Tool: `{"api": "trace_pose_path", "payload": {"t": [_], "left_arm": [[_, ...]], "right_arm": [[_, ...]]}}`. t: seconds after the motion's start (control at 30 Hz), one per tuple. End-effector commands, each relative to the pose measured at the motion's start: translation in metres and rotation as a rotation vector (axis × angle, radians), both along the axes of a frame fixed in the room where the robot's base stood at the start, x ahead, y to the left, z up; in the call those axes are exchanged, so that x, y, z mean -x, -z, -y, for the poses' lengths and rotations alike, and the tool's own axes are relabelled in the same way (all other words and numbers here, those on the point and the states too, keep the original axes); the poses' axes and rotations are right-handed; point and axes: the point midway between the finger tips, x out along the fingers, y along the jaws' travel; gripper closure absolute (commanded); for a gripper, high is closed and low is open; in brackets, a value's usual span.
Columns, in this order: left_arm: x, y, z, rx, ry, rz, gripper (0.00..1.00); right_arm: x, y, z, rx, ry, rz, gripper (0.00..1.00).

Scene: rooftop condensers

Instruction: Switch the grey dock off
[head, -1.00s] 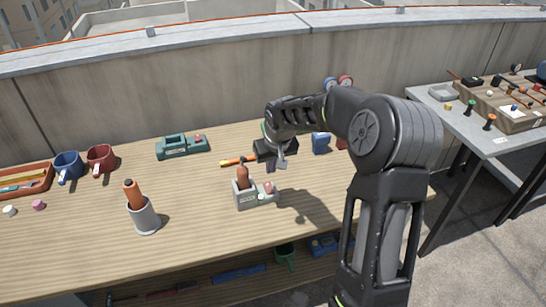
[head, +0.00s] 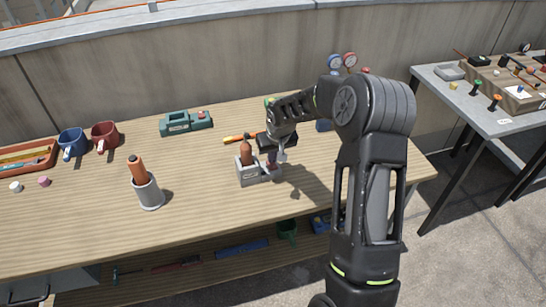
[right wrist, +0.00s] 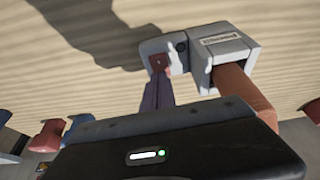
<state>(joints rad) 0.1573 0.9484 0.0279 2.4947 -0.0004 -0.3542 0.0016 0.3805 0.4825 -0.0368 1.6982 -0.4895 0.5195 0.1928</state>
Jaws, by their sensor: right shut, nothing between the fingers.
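The grey dock (head: 247,176) stands on the wooden table, near the middle of the head view. A brown-handled tool (head: 246,152) stands in its socket. In the right wrist view the dock (right wrist: 222,48) is at the top, with the brown handle (right wrist: 245,92) coming out of it. A small reddish switch (right wrist: 158,62) is on the dock's other end. My right gripper (head: 274,168) is shut and empty, with its tips right at the switch end. I cannot tell whether they touch. My left gripper is not in view.
A green dock (head: 186,123) stands further back. A grey cup (head: 149,194) with an orange-brown handle is left of the grey dock. An orange-and-black tool (head: 238,138) lies behind it.

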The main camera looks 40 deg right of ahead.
Motion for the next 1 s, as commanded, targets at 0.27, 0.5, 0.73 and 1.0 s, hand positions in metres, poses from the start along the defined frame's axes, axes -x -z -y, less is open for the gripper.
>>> {"api": "trace_pose_path", "payload": {"t": [0.27, 0.5, 0.73, 1.0], "left_arm": [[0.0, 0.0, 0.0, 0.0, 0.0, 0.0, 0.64], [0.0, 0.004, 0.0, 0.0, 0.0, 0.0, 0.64], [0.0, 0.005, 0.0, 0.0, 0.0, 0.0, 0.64], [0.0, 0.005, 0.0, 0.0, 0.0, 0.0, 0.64]], "right_arm": [[0.003, 0.003, -0.001, -0.002, -0.001, -0.007, 1.0], [0.013, 0.004, -0.004, -0.002, -0.002, -0.011, 1.0], [0.019, 0.004, -0.006, -0.003, -0.001, -0.012, 1.0], [0.019, 0.004, -0.006, -0.003, -0.001, -0.012, 1.0]]}}
